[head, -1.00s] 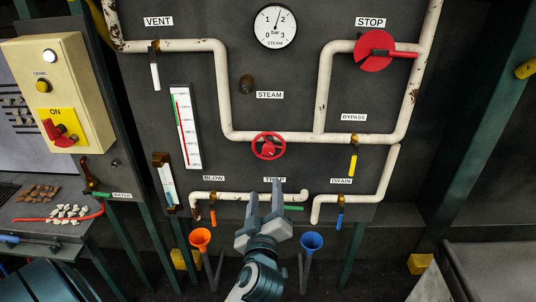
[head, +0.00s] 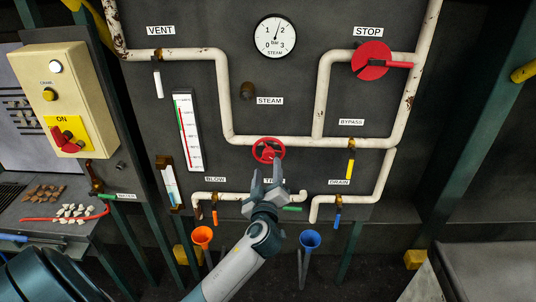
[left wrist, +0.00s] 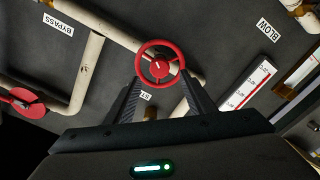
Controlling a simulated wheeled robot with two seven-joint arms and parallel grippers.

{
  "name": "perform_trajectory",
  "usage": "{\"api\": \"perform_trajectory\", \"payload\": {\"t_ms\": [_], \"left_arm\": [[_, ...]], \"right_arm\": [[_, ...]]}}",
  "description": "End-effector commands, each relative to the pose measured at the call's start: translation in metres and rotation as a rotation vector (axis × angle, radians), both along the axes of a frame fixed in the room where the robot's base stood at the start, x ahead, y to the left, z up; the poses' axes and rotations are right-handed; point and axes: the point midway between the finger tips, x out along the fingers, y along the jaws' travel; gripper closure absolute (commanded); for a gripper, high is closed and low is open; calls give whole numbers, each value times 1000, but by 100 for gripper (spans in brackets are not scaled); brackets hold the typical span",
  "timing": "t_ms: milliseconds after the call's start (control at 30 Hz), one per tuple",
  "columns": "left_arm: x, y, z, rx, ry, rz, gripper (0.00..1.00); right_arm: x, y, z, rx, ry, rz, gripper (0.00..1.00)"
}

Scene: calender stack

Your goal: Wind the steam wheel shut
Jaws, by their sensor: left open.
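The red steam wheel (head: 267,150) is a small spoked handwheel on the white pipe at the middle of the dark panel. It also shows in the left wrist view (left wrist: 160,66), just ahead of the fingertips and between them. My left gripper (head: 266,175) is open, with its two fingers pointing up at the wheel from just below. In the left wrist view its fingers (left wrist: 162,95) are apart on either side of the wheel's lower part; I cannot tell whether they touch the rim. My right gripper does not show.
The STOP disc (head: 371,61) is at the upper right and the gauge (head: 275,36) at the top. The yellow bypass lever (head: 351,163) hangs right of the wheel. A switch box (head: 58,98) stands left.

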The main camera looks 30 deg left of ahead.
Motion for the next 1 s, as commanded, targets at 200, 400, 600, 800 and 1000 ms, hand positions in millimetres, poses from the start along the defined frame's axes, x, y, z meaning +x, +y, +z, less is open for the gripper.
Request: {"api": "perform_trajectory", "payload": {"t_ms": [200, 400, 600, 800, 1000], "left_arm": [[30, 19, 4, 3, 1, 1, 50], [45, 27, 1, 1, 2, -1, 50], [49, 30, 0, 1, 1, 0, 50], [49, 30, 0, 0, 0, 0, 50], [49, 30, 0, 0, 0, 0, 92]], "right_arm": [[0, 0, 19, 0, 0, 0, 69], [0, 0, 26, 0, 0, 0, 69], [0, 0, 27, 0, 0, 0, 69], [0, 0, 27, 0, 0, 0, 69], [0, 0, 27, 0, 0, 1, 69]]}}
